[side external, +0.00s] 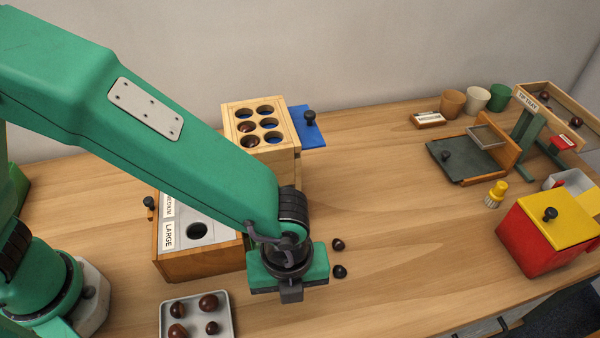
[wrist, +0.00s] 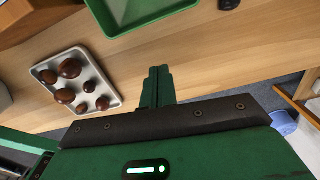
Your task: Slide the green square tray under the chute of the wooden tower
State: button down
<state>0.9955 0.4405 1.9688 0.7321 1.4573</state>
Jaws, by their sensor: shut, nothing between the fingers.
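The green square tray (wrist: 150,12) shows at the top of the wrist view, cut off by the edge, flat and empty where visible. In the side view I cannot make it out behind my arm and gripper. My gripper (side external: 291,292) is shut and empty, low over the table; its closed fingers (wrist: 158,72) point toward the tray with a strip of wood between them in the picture. A tall wooden box with round holes (side external: 284,134) stands behind my arm and looks like the tower. Its lower part is partly hidden and I cannot make out a chute.
A white tray (side external: 227,300) with several chestnuts lies at the front. A wooden sorting box (side external: 170,262) stands left of my gripper. A red box with yellow lid (side external: 533,240) stands far right.

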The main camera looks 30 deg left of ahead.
notch_tip(320, 180, up, 6)
jog(key=shift+f, duration=0.1)
jog(key=shift+a, duration=0.1)
jog(key=w+a+r+n+t+h, duration=0.1)
jog(key=w+a+r+n+t, duration=0.1)
jog(key=w+a+r+n, duration=0.4)
jog(key=w+a+r+n+t+h, duration=0.1)
jog(key=w+a+r+n, duration=0.1)
jog(key=a+r+n, duration=0.7)
jog(key=s+a+n+t, duration=0.1)
jog(key=s+a+n, duration=0.1)
jog(key=a+n, duration=0.2)
jog(key=s+a+n+y, duration=0.1)
jog(key=s+a+n, duration=0.2)
jog(key=a, duration=0.6)
jog(key=s+a+f+n+t+y, duration=0.1)
jog(key=s+a+n, duration=0.2)
jog(key=a+n, duration=0.3)
jog(key=shift+s+a+t, duration=0.25)
jog(key=shift+a+t, duration=0.05)
jog(key=shift+a, duration=0.25)
